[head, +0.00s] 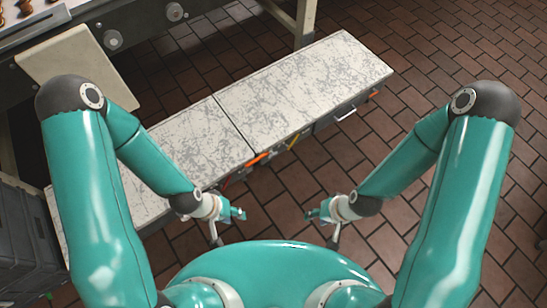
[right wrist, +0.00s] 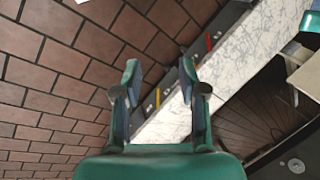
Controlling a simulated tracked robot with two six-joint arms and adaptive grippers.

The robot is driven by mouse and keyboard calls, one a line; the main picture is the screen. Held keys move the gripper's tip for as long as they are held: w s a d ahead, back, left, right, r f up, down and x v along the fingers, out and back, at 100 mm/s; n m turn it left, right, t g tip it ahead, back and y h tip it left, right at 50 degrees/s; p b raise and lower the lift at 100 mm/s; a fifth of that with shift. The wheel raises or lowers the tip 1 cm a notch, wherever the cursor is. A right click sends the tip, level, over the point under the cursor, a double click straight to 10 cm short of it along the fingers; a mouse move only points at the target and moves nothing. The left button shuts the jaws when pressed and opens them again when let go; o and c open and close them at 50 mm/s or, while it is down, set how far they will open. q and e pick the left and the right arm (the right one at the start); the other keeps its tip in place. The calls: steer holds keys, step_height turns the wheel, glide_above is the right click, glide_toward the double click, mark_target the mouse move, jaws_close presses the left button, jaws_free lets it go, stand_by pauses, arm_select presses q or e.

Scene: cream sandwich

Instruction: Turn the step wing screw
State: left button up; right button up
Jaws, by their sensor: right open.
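I cannot make out a step wing screw for certain in either view. Two round grey knobs, a nearer one (head: 113,39) and a farther one (head: 175,11), sit on the dark machine front at the upper left of the head view. My left gripper (head: 238,213) is in front of the bench, apart from it; its jaws are too small to judge. My right gripper (head: 314,215) is over the floor in front of my body. In the right wrist view the right gripper (right wrist: 158,72) has its two fingers apart with nothing between them.
A long speckled white bench top (head: 310,80) runs diagonally across the head view, with orange, red and yellow items along its front edge. A cream board (head: 80,65) lies at the upper left. A grey crate (head: 25,240) stands lower left. The brick floor (head: 440,60) at right is clear.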

steer(key=shift+o, duration=1.1)
steer(key=o, duration=0.6)
steer(key=shift+n+t, duration=0.3)
steer(key=shift+t, duration=0.3)
steer(key=w+f+b, duration=0.1)
steer(key=f, duration=0.1)
steer(key=w+f+b, duration=0.1)
steer(key=f, duration=0.1)
steer(key=w+f+b, duration=0.1)
steer(key=b, duration=0.1)
steer(key=shift+w+a+f, duration=0.3)
steer(key=shift+a+f, duration=0.1)
steer(key=shift+c, duration=0.2)
steer(key=n+t+y+b, duration=0.7)
steer(key=t+b, duration=0.6)
steer(key=b, duration=1.8)
glide_toward(273, 154)
steer(key=w+a+n+b, duration=0.1)
steer(key=w+a+b, duration=0.4)
steer(key=w, duration=0.1)
steer(key=shift+w+n, duration=0.3)
steer(key=shift+r, duration=0.1)
